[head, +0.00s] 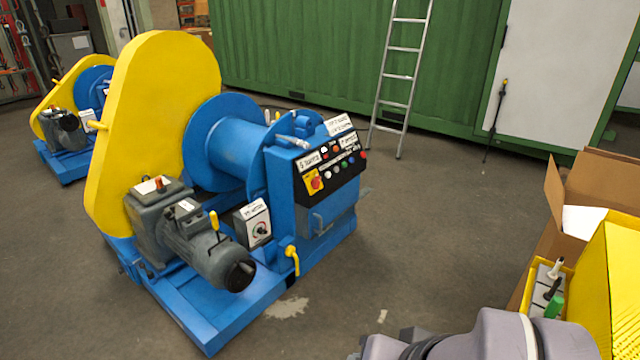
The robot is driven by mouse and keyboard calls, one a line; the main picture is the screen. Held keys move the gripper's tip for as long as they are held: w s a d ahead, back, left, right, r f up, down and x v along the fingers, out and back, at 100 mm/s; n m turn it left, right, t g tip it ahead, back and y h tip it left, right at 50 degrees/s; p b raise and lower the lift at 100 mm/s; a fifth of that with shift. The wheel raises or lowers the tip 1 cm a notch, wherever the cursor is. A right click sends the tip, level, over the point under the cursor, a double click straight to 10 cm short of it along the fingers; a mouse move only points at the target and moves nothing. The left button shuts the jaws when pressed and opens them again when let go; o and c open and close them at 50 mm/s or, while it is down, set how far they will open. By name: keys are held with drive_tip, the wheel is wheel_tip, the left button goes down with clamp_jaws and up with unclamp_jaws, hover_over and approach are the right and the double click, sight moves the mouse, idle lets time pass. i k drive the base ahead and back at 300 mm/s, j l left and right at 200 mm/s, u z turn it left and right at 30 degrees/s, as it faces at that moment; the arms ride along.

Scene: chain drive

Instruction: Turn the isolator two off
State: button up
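A blue winch with a yellow chain guard (150,120) stands left of centre. Its sloping black control panel (332,172) carries a red rotary switch on a yellow plate (315,183), several coloured buttons and white labels too small to read. A white box with a round dial (260,229) sits lower on the frame, beside the grey motor (205,245). I cannot tell which of these is isolator two, or its setting. Grey-lilac parts of my arm show at the bottom edge, apart from the winch; I cannot make out my gripper there.
A similar, smaller-looking winch (70,120) stands behind at left. A ladder (402,75) leans on the green container (300,50). A cardboard box (600,180) and yellow bin (612,275) stand at right. The floor right of the winch is clear.

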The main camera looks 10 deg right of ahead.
sight(315, 183)
drive_tip(key=i+z, duration=0.1)
drive_tip(key=i, duration=1)
drive_tip(key=i+j+z, duration=0.1)
drive_tip(key=i, duration=0.95)
drive_tip(key=i+l, duration=0.15)
drive_tip(key=i, duration=0.35)
